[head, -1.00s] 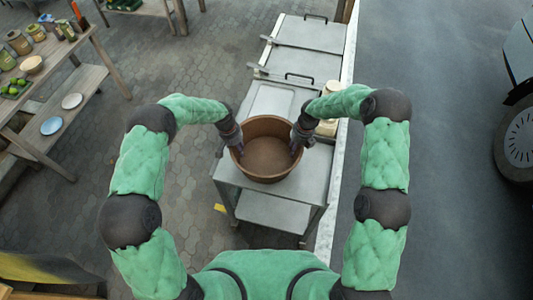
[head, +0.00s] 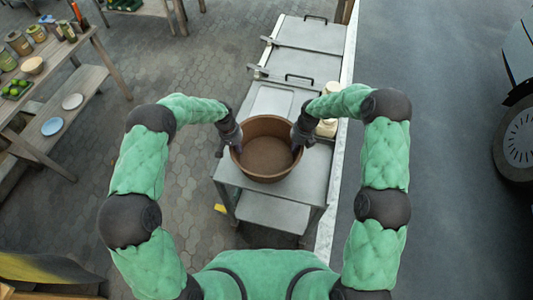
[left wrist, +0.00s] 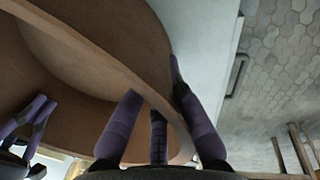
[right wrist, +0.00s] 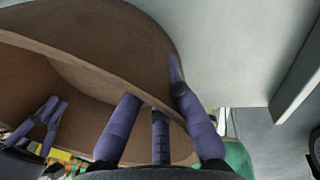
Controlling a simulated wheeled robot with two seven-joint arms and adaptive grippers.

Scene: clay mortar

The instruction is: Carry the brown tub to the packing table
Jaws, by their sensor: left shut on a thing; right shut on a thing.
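The brown tub (head: 267,156) is round, open and empty, and looks upright at the near end of a grey metal work table (head: 324,165). I cannot tell whether its base touches the table. My left gripper (head: 237,148) is shut on the left side of the tub's rim; the left wrist view shows its purple fingers (left wrist: 155,125) on both sides of the wall (left wrist: 110,75). My right gripper (head: 296,148) is shut on the right side of the rim in the same way, with its fingers (right wrist: 155,125) around the wall (right wrist: 110,75). I cannot tell which table is the packing table.
Pale jars (head: 328,127) stand just beyond my right gripper. Lidded metal units (head: 305,65) run behind the tub. A wooden shelf table (head: 45,115) with jars, bowls and plates stands at the left. Paved floor (head: 180,70) lies clear between. A dark wheel (head: 515,140) shows at the right.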

